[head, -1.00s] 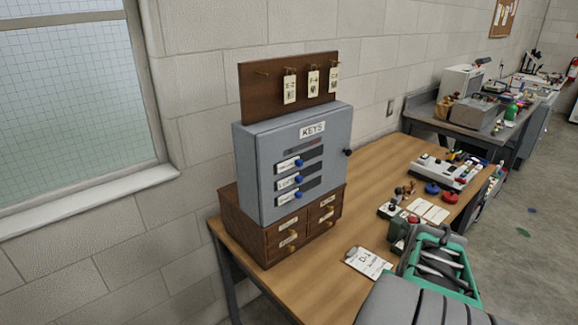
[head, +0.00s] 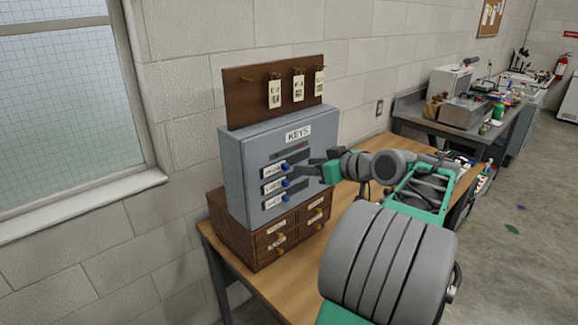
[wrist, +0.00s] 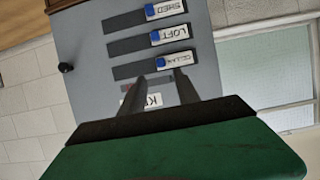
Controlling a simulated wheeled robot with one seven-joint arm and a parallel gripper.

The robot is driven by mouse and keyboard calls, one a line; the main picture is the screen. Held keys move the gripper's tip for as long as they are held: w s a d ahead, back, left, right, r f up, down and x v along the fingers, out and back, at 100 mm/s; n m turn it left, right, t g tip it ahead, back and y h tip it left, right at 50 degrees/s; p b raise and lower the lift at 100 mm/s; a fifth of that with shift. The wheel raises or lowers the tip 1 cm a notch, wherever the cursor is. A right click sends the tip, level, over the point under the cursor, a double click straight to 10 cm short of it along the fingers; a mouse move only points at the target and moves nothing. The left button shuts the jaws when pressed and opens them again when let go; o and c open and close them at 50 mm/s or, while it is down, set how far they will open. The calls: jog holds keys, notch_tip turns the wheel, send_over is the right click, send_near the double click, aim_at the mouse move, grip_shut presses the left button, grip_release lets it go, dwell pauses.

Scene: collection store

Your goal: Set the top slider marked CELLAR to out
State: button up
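The grey key cabinet (head: 240,172) with the KEYS sign stands on a wooden drawer unit. Its front has three dark slots, each with a white label plate and blue knob at the left end. The top slider (head: 285,167) reads CELLAR in the wrist view (wrist: 161,62), which shows the cabinet turned over. LOFT (wrist: 173,34) and SHED (wrist: 165,9) are the other two. My gripper (head: 303,168) is at the cabinet front, just right of the top knob. In the wrist view its two fingers (wrist: 160,80) are apart, close to the CELLAR knob; contact cannot be told.
A brown board (head: 245,95) with tags on hooks rises behind the cabinet. The drawer unit (head: 230,230) has small knobs and sits on the wooden table (head: 240,265). A black knob (wrist: 65,67) sticks out from the cabinet's side. My arm covers much of the table.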

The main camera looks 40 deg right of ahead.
aim_at(288, 166)
jog(key=p+x, duration=0.1)
jog(key=x, duration=0.6)
jog(key=shift+w+a, duration=0.1)
jog(key=shift+a, duration=0.05)
grip_shut()
dwell(1.1)
